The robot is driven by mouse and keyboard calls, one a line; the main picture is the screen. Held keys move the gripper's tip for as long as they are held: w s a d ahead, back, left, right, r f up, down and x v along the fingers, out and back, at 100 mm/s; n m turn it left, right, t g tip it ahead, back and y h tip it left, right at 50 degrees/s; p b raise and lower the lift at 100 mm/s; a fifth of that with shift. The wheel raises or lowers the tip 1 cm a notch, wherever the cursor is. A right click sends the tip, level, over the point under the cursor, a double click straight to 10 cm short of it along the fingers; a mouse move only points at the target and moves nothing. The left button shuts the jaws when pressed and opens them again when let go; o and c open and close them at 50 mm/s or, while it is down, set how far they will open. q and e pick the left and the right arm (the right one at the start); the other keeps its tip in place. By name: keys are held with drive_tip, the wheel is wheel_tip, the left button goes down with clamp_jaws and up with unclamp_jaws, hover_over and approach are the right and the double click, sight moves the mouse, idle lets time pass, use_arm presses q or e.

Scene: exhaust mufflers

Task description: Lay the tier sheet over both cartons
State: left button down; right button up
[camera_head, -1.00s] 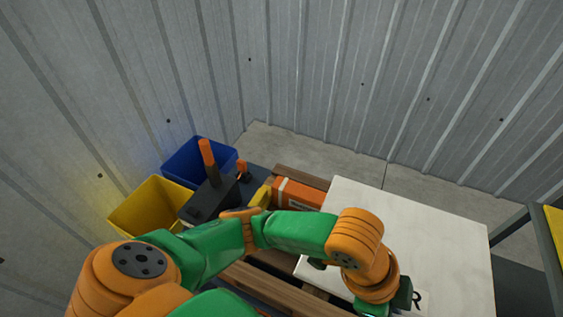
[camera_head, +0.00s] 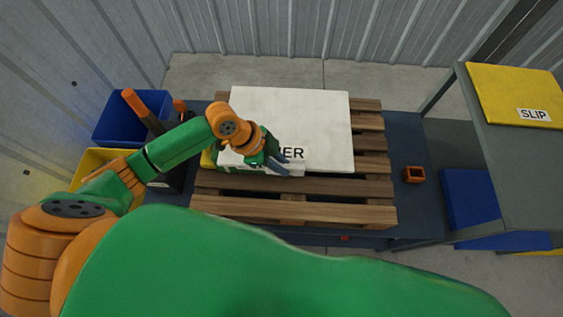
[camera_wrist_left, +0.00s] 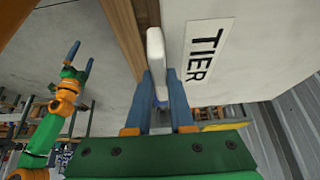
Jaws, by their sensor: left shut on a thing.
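The tier sheet (camera_head: 295,112) is a white panel with a black-lettered label, lying flat-looking over the pallet (camera_head: 300,209). My left gripper (camera_head: 277,166) is at its near edge, by the label. In the left wrist view, my left gripper's blue fingers (camera_wrist_left: 160,92) are shut on a white tab (camera_wrist_left: 156,50) at the sheet's edge, next to the TIER label (camera_wrist_left: 207,50). No carton shows clearly in the head view; the sheet and my arm cover that area. My right gripper (camera_wrist_left: 78,58) appears in the left wrist view, fingers apart and empty.
Blue (camera_head: 118,126) and yellow (camera_head: 92,166) bins stand left of the pallet. A small orange block (camera_head: 413,174) lies on the dark surface at right. A grey table (camera_head: 530,165) holds a yellow SLIP sheet (camera_head: 515,97). Bare pallet slats show in front of the sheet.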

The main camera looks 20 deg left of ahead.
use_arm(q)
drive_tip(key=shift+d+f, duration=0.1)
drive_tip(key=shift+f, duration=0.35)
drive_tip(key=shift+f+b, duration=0.35)
drive_tip(key=shift+f, duration=0.05)
drive_tip(key=c, duration=0.8)
unclamp_jaws()
drive_tip(key=shift+r, duration=0.1)
drive_tip(key=shift+r, duration=0.1)
drive_tip(key=v, duration=1.2)
drive_tip(key=shift+r+p, duration=0.3)
drive_tip(key=shift+r, duration=0.05)
